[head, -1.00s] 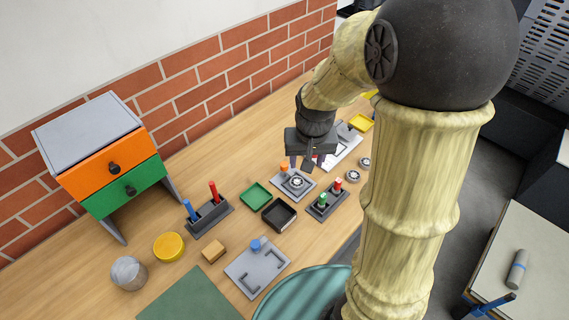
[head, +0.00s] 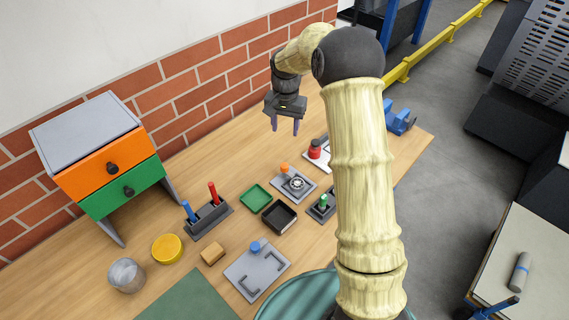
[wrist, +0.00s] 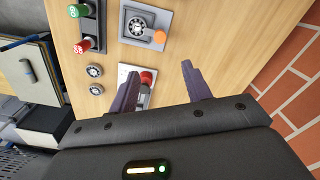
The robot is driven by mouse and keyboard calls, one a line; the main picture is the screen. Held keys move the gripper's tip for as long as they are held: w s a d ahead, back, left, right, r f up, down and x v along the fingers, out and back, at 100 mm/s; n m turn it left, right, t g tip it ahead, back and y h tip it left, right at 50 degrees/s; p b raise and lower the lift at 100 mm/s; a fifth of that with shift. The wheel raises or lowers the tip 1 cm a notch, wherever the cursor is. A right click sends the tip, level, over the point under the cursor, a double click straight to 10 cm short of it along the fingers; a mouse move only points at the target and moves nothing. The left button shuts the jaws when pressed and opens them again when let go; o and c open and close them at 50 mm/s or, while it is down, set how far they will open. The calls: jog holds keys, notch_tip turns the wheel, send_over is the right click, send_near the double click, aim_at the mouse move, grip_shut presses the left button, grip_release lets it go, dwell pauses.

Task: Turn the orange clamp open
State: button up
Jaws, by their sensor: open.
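The orange clamp (head: 285,169) is a small orange knob at the edge of a grey plate (head: 304,191) that also carries a round dial (head: 296,184). In the wrist view the orange clamp (wrist: 159,36) shows beyond the fingertips, at the lower right of its plate. My gripper (head: 285,129) is open and empty, raised above the bench toward the brick wall and apart from the clamp. In the wrist view its two purple fingers (wrist: 160,70) are spread. Nothing hides the clamp's top, but whether it is turned open is too small to tell.
A red knob (head: 315,148) on a white plate stands near the gripper. A block with green and red pegs (wrist: 86,28) is beside the dial plate. Green (head: 256,192) and black (head: 279,215) trays lie left of it. Bare wood lies along the brick wall.

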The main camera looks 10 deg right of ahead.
aim_at(285, 165)
jog(key=shift+f, duration=0.1)
notch_tip(285, 165, down, 17)
jog(key=p, duration=0.5)
jog(key=shift+a+f, duration=0.1)
jog(key=shift+f, duration=0.05)
jog(key=shift+c, duration=0.4)
jog(key=c, duration=0.9)
